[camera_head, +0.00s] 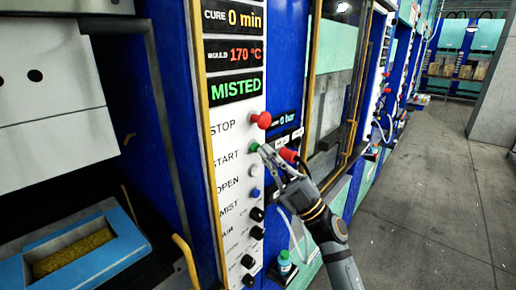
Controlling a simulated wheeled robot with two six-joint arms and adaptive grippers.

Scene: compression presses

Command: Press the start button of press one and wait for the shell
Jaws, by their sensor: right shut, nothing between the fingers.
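The start button (254,147) is a small green knob beside the word START on the white control panel (226,172) of the near blue press. My right gripper (264,152) is shut and empty, with its fingertips at the green button. I cannot tell whether the button is pushed in. The displays above read CURE 0 min, MOULD 170 °C and a green MISTED (236,88). My left gripper is not in view. I see no shell.
A red stop knob (262,120) sits just above the gripper; a blue button and several black knobs sit below. A blue tray (75,252) with yellowish material stands at lower left. More presses line up behind. The grey floor (425,200) at right is clear.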

